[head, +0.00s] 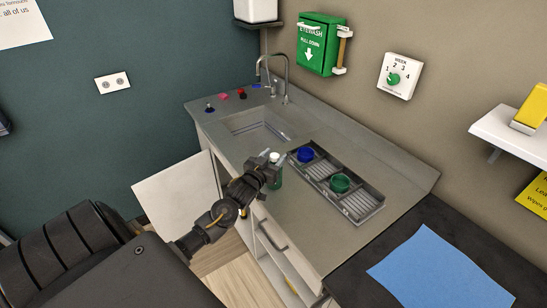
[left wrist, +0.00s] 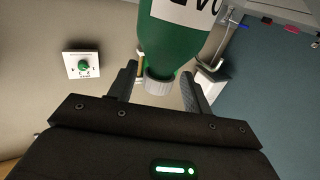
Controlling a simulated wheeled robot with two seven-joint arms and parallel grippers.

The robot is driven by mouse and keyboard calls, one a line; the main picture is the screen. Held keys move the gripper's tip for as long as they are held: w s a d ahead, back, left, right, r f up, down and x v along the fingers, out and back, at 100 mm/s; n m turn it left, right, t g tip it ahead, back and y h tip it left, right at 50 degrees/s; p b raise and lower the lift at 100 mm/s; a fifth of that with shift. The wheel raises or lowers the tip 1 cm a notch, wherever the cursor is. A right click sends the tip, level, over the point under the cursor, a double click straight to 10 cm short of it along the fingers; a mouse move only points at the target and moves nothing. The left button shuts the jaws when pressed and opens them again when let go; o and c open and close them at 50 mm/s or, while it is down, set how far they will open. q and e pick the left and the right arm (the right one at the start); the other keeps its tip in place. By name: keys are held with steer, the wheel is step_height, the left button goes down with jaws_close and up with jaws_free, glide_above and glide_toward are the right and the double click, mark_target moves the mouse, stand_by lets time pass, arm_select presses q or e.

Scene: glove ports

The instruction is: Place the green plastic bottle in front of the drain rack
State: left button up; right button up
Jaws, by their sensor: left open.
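The green plastic bottle (head: 275,178) stands on the grey counter just in front of the drain rack (head: 366,208), close to the rack's sink-side end. It has a white cap and, in the left wrist view (left wrist: 172,40), a white label; that view shows it upside down. My left gripper (head: 272,157) is open at the bottle's top. In the left wrist view, the cap lies between its two fingers (left wrist: 160,76), with gaps on both sides. My gripper partly hides the bottle in the head view. My right gripper is not in view.
The rack holds a blue round item (head: 305,155) and a green one (head: 340,183). A cabinet door (head: 180,197) stands open below.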

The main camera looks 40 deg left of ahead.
arm_select(q)
steer(key=shift+r, duration=0.3)
steer(key=s+d+b, duration=0.2)
steer(key=s+b, duration=0.1)
steer(key=s, duration=0.9)
steer(key=shift+f, duration=0.15)
steer(key=shift+w+d, duration=0.1)
